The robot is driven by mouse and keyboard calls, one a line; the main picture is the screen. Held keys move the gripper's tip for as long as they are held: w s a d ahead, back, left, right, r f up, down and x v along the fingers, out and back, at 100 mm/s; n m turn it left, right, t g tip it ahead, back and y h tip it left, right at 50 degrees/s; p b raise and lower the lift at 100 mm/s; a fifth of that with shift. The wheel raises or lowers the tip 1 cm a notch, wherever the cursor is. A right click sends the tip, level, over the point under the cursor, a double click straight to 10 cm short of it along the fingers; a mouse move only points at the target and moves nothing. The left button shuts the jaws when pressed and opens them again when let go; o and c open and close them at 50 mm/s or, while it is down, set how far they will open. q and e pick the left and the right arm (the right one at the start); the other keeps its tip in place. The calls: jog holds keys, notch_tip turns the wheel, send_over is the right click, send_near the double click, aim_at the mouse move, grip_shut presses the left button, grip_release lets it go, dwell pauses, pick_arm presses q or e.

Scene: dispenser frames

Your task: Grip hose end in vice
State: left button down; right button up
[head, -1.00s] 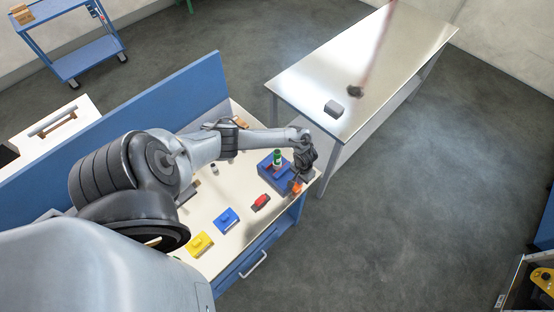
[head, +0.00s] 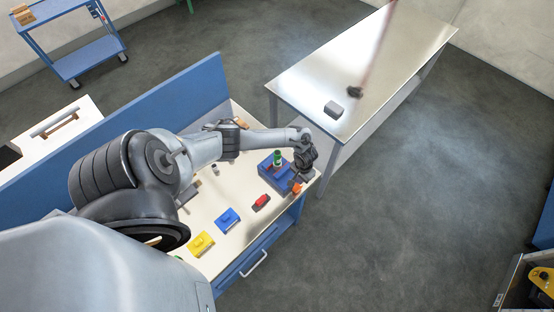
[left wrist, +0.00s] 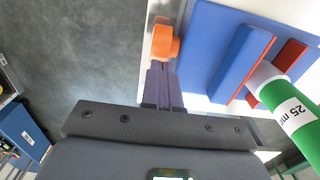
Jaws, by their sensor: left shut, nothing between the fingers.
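The blue vice (head: 268,172) stands at the far right corner of the cream workbench. My left gripper (head: 301,178) is at the vice's right end. In the wrist view its closed, empty fingers (left wrist: 160,82) point at the orange knob (left wrist: 165,42), with their tips close to it; contact is unclear. My right gripper is not in view.
A red item (head: 261,202), a blue block (head: 227,220) and a yellow block (head: 200,243) lie along the bench front. A blue panel (head: 130,125) closes its back. A metal table (head: 390,70) with a grey block (head: 333,109) stands beyond, with open floor to the right.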

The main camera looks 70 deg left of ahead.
pick_arm(q)
jog(key=shift+r, duration=0.2)
dwell(0.3)
jog(key=shift+s+d, duration=0.3)
jog(key=shift+s, duration=0.25)
jog(key=shift+s+d, duration=0.3)
jog(key=shift+s, duration=0.2)
jog(key=shift+f+b, duration=0.35)
jog(key=shift+f, duration=0.4)
jog(key=shift+w+r, duration=0.1)
jog(key=shift+w, duration=0.1)
dwell(0.3)
jog(key=shift+w+a, duration=0.15)
jog(key=shift+a, duration=0.1)
dwell(1.0)
jog(key=shift+w+a+p, duration=0.15)
jog(key=shift+w+p, duration=0.2)
jog(key=shift+p, duration=0.15)
dwell(0.9)
jog(key=shift+r, duration=0.1)
jog(key=shift+r, duration=0.65)
